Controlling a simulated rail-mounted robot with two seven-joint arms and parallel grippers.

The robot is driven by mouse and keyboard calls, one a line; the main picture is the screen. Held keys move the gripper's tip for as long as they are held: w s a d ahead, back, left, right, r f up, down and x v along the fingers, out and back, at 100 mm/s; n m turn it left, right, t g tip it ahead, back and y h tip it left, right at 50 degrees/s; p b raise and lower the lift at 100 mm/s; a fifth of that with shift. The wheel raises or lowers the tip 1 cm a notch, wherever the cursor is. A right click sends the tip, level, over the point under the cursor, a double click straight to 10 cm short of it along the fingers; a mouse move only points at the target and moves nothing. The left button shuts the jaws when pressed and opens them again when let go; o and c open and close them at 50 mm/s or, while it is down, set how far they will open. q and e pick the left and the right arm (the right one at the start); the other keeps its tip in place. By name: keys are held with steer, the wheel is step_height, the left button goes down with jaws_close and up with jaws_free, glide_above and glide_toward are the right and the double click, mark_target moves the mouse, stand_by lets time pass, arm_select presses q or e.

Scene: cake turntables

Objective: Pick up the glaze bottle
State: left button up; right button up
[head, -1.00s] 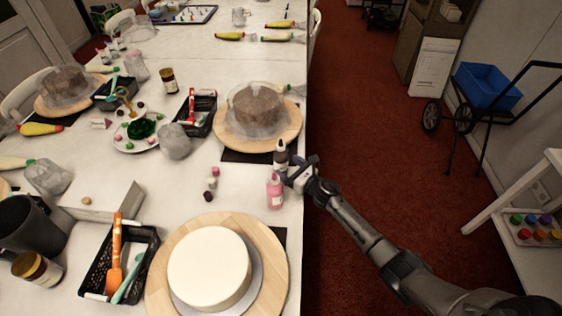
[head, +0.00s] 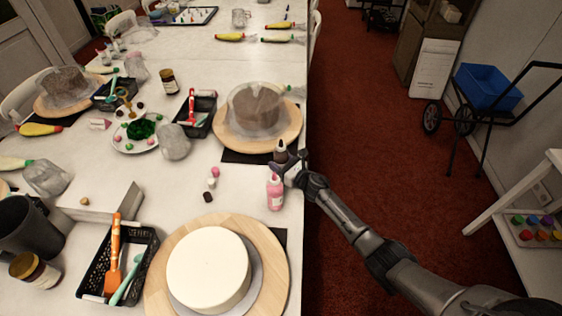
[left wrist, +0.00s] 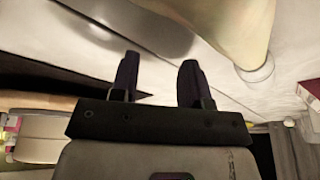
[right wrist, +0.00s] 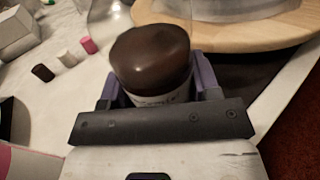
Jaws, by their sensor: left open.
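A dark brown bottle (head: 281,152) with a pale label stands near the table's right edge, just behind a pink bottle (head: 275,193). I cannot tell which is the glaze bottle. My right gripper (head: 288,167) is at the brown bottle. In the right wrist view its fingers (right wrist: 158,88) lie on either side of the brown bottle (right wrist: 152,60); whether they press on it is unclear. The bottle's base is hidden. My left gripper shows only in the left wrist view (left wrist: 157,80), open and empty; it is outside the head view.
A turntable (head: 224,140) with a covered brown cake is behind the bottles. A white cake on a wooden turntable (head: 163,285) is in front. Small marshmallow-like pieces (head: 212,183) lie to the left.

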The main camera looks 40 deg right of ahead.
mark_target(280, 153)
steer(key=shift+c, duration=1)
steer(key=shift+r, duration=0.2)
